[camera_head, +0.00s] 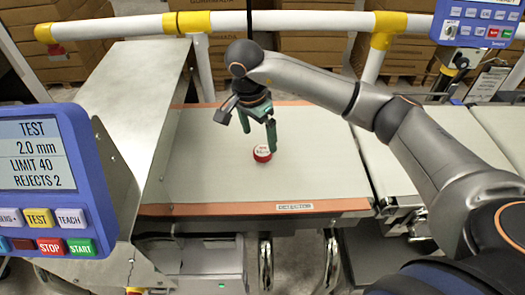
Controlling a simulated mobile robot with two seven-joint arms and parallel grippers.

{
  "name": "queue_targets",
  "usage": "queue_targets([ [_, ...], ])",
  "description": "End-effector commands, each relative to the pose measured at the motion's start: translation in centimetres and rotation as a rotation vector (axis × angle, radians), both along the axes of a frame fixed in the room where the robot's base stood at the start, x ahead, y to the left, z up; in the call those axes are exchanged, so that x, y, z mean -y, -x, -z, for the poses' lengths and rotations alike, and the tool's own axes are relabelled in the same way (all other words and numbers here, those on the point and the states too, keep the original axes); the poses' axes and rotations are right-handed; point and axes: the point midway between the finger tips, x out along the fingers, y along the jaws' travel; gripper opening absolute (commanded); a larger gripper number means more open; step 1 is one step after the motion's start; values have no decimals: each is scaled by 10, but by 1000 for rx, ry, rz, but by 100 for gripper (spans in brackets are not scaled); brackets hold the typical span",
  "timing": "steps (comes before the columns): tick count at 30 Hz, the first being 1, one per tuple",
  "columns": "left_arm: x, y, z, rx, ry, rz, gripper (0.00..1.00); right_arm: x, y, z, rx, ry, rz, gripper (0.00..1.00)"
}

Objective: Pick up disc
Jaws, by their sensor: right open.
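A small disc (262,153) with a red rim and a pale top lies flat on the light belt (215,185), near its middle. My right gripper (257,128) reaches in from the right and points down just above and behind the disc. Its green fingers are spread apart with nothing between them. One finger's tip is close to the disc's upper edge; I cannot tell whether it touches. My left gripper does not show.
A sloping metal housing (137,80) borders the belt on the left, with a blue control panel (45,180) in front. A white rail with yellow joints (195,22) runs behind. Another belt section (395,160) lies to the right. Cardboard boxes (315,45) stand at the back.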

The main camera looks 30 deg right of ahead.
Motion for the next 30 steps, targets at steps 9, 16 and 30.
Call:
queue_targets([
  [9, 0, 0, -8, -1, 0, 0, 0, 8, 0, 33, -5, -2, 2, 97],
  [16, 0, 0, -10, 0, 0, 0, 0, 11, -2, 57, -1, -2, 0, 97],
  [30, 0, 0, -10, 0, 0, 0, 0, 11, -3, 57, 0, -2, -1, 70],
])
